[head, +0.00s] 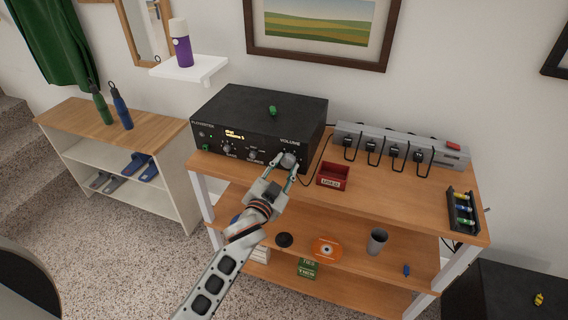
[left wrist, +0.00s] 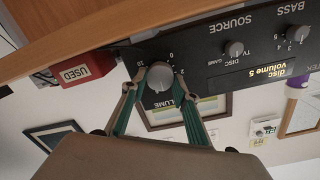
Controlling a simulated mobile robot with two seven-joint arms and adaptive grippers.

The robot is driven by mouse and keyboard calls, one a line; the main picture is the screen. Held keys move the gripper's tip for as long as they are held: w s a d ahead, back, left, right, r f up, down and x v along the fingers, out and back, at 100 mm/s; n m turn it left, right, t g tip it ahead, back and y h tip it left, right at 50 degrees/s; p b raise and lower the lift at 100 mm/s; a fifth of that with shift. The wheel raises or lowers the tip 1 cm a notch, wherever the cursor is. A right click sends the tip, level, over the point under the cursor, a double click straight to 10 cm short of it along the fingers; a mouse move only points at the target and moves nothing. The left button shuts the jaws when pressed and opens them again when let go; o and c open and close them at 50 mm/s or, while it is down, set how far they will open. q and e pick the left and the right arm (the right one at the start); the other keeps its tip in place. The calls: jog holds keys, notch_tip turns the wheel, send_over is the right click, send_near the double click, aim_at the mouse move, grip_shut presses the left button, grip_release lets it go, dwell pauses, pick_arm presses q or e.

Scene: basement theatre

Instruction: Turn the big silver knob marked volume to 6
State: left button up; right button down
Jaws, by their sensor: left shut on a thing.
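The big silver volume knob (head: 289,160) is at the lower right of the black amplifier's front panel (head: 220,135), under the word VOLUME. It also shows in the left wrist view (left wrist: 160,76), upside down, with numbers around it; 0, 2 and 10 can be read. My left gripper (head: 285,163) is shut on the knob, one finger on each side. The fingers partly hide the dial marks. The yellow display (left wrist: 268,75) reads "disc volume 5". My right gripper is not in view.
A red box marked USED (head: 333,175) stands close to the right of my gripper. A grey power strip (head: 400,147) with several black plugs lies behind it. Smaller source and tone knobs sit left of the volume knob. A green figure (head: 272,111) sits on the amplifier.

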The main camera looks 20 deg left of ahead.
pick_arm(q)
jog(key=m, duration=0.3)
jog(key=shift+d+m+p, duration=0.1)
jog(key=shift+m+p, duration=0.2)
jog(key=shift+p, duration=0.1)
jog(key=shift+m, duration=0.5)
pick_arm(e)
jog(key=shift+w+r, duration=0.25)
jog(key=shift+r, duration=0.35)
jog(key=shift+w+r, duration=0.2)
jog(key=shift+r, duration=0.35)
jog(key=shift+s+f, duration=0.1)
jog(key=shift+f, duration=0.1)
pick_arm(q)
jog(key=o, duration=1.1)
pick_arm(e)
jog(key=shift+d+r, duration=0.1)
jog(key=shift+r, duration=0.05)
pick_arm(q)
jog(key=s, duration=1.2)
jog(key=shift+a+r, duration=0.25)
jog(key=shift+f, duration=0.1)
